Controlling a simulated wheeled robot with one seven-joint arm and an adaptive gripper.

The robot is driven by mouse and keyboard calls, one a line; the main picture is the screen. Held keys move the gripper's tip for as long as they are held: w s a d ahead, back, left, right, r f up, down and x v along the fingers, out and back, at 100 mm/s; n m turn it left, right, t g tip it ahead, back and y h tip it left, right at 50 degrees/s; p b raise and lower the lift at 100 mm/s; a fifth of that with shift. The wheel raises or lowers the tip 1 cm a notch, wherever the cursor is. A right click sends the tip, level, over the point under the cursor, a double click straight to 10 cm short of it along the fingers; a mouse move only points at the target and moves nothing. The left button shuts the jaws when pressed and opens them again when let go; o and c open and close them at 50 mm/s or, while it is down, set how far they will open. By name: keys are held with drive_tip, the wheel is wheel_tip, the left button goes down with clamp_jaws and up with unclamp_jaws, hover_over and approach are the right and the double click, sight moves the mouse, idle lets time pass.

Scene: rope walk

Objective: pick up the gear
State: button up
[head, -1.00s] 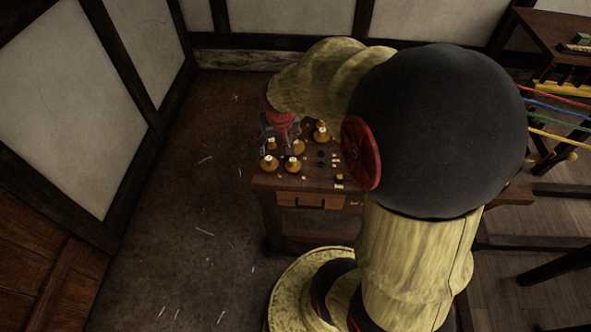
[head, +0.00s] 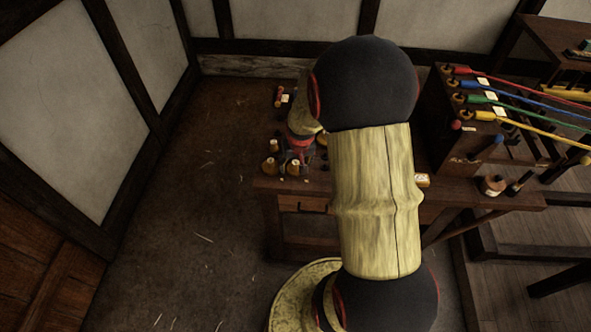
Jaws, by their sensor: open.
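My gripper (head: 299,161), red and dark grey, points down over the left end of the wooden workbench (head: 268,184). It is small and partly dark in this view, with its jaws open. Several round brass-coloured pieces with pale tops stand around it, one at the front left corner (head: 269,167) and one by the fingers (head: 293,168). I cannot tell which piece, if any, is the gear. I cannot tell whether the fingers touch any piece. My arm hides the middle of the bench.
A dark wooden rack (head: 447,120) with red, blue, green and yellow ropes stands at the right. A round wooden piece (head: 492,185) lies on the bench's right part. Small red and dark items (head: 280,97) stand at the back left. The floor (head: 190,190) left of the bench is open.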

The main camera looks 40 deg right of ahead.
drive_tip(key=shift+c, duration=1.4)
drive_tip(key=c, duration=0.8)
